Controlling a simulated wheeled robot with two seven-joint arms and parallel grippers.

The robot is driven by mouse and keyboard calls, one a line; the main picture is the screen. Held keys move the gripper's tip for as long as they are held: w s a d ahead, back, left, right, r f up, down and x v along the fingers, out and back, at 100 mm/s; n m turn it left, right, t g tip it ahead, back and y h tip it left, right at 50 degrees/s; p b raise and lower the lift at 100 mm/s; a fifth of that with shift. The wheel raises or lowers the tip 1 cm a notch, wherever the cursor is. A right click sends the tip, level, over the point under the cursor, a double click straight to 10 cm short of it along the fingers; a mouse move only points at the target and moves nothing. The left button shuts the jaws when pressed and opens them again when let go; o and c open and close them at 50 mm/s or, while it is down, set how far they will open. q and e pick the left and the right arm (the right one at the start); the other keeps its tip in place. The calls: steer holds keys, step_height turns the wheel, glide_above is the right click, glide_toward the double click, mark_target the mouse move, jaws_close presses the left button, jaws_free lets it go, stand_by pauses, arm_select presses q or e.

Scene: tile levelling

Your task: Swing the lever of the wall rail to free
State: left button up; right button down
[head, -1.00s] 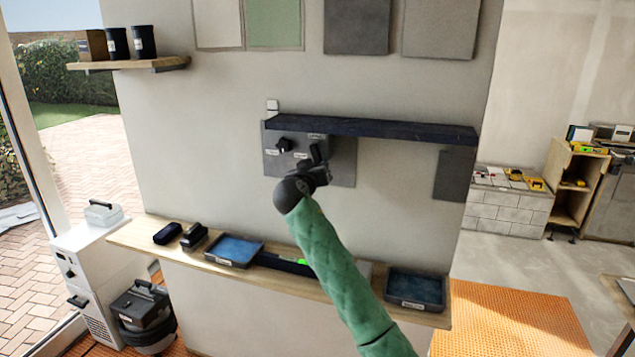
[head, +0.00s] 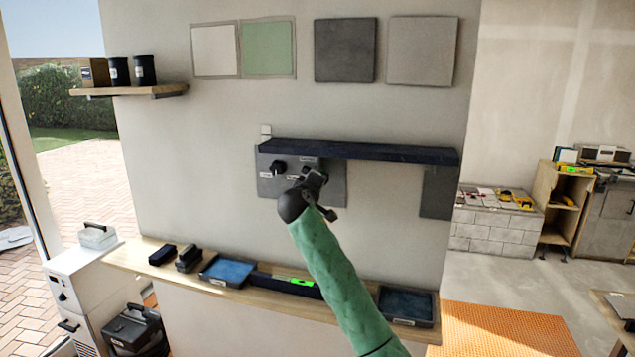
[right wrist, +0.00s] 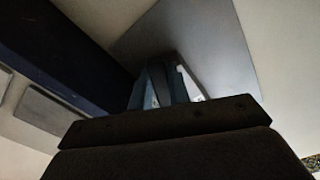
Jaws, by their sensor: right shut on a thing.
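The dark wall rail (head: 390,152) runs level across the wall. Below its left end is a grey plate (head: 268,186) with a black knob (head: 278,167) and small labels too small to read. My right gripper (head: 316,184), on the green-sleeved arm, is at the right part of this plate, just under the rail. It is shut on the lever, which it mostly hides in the head view. In the right wrist view the fingers (right wrist: 163,86) close around a dark upright piece against the plate. The lever's exact angle cannot be told. My left gripper is not in view.
A wooden ledge (head: 130,262) below holds blue trays (head: 228,270), dark blocks and a level with a green light (head: 290,282). A small shelf (head: 130,91) with dark cups is at upper left. Tile samples hang above the rail.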

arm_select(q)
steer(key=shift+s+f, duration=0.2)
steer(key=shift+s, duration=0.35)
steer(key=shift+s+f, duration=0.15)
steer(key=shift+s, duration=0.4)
arm_select(e)
steer(key=shift+d+r+n, duration=0.1)
steer(key=shift+r+n, duration=0.3)
steer(key=shift+n, duration=0.5)
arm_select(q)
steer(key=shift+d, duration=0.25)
arm_select(e)
steer(key=c, duration=1.3)
jaws_free()
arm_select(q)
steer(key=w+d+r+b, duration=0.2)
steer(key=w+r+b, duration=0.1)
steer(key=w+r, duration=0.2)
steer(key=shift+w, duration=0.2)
arm_select(e)
steer(key=shift+v, duration=3.9)
steer(key=shift+f, duration=0.1)
